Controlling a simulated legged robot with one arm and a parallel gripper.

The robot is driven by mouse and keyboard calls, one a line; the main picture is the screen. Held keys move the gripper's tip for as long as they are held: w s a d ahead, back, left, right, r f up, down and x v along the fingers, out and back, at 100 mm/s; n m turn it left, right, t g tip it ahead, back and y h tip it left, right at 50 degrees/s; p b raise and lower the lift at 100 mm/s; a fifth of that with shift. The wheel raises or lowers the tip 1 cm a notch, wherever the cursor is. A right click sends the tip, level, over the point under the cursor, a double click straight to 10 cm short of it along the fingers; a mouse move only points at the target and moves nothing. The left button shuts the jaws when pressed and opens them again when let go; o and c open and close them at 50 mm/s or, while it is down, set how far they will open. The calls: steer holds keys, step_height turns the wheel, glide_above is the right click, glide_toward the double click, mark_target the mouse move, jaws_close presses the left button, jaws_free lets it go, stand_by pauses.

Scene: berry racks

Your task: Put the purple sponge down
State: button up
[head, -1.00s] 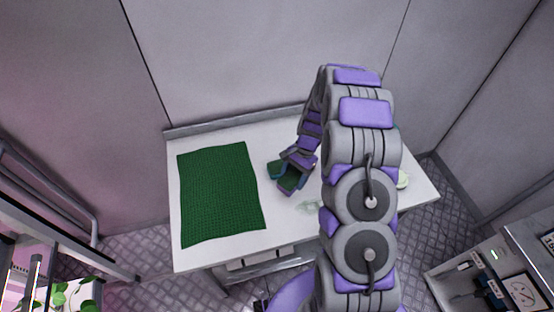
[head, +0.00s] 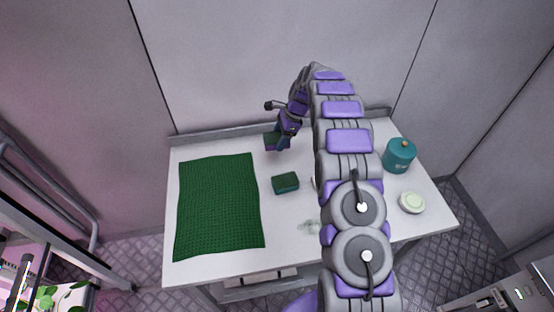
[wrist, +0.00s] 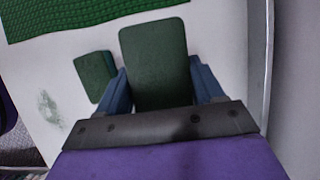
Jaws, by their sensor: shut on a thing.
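My gripper (head: 276,143) is at the back of the white table, near the wall. It is shut on a sponge (wrist: 156,62), whose dark green face shows between the blue fingers in the wrist view. The held sponge also shows in the head view (head: 271,138), small, with a darker, purplish side. I cannot tell whether it touches the table. A second sponge (head: 286,182), with a dark green top, lies on the table right of the green cloth, apart from my gripper. It shows left of the held one in the wrist view (wrist: 94,74).
The white table (head: 290,235) carries a green cloth (head: 217,205) at left. A teal canister (head: 399,156) and a pale round dish (head: 412,202) stand at right. A faint greenish smear (head: 309,226) lies near the front edge. The wall closes off the back.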

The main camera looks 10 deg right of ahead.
mark_target(275, 161)
step_height(275, 161, down, 10)
steer(key=shift+a+r+b, duration=0.15)
steer(key=shift+r+b, duration=0.1)
steer(key=shift+b, duration=0.75)
steer(key=shift+r, duration=0.1)
steer(key=o, duration=1)
